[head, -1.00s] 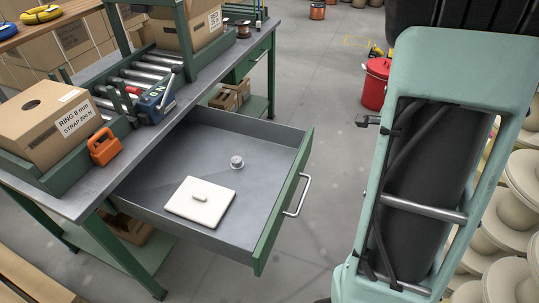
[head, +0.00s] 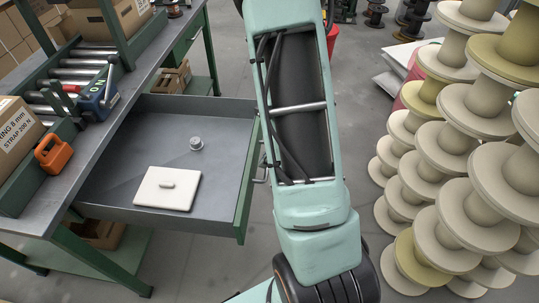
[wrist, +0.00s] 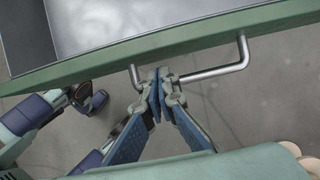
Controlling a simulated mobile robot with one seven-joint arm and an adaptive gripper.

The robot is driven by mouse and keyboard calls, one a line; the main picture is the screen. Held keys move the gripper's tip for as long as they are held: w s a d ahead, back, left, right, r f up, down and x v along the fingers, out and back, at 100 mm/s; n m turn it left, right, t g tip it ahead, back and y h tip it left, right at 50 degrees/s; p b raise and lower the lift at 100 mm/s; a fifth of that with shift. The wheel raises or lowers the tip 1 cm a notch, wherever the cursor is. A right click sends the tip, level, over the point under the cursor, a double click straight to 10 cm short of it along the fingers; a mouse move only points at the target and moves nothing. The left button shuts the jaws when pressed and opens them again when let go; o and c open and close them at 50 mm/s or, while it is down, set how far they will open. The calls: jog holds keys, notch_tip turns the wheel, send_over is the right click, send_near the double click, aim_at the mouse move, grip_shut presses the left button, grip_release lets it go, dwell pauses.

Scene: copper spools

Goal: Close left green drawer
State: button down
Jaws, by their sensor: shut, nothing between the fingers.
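The left green drawer (head: 170,147) is pulled out from under the workbench. It has a grey inside and a green front, which also shows in the wrist view (wrist: 110,52). Inside lie a white square plate with a small knob (head: 167,188) and a small metal round piece (head: 196,143). The drawer's silver bar handle (wrist: 215,72) shows in the wrist view, partly behind my fingers. My gripper (wrist: 158,74) is shut and empty, with its fingertips at the handle near its left end. I cannot tell whether they touch. In the head view my arm hides the gripper.
Stacks of cream and yellowish spools (head: 440,140) stand close on the right. The workbench (head: 45,200) carries cardboard boxes, rollers, a blue strapping tool (head: 97,100) and an orange tool (head: 53,154).

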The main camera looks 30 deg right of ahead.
aim_at(254, 176)
jog(key=shift+b+x, duration=0.3)
jog(key=shift+x, duration=1.45)
jog(key=shift+a+r, duration=0.1)
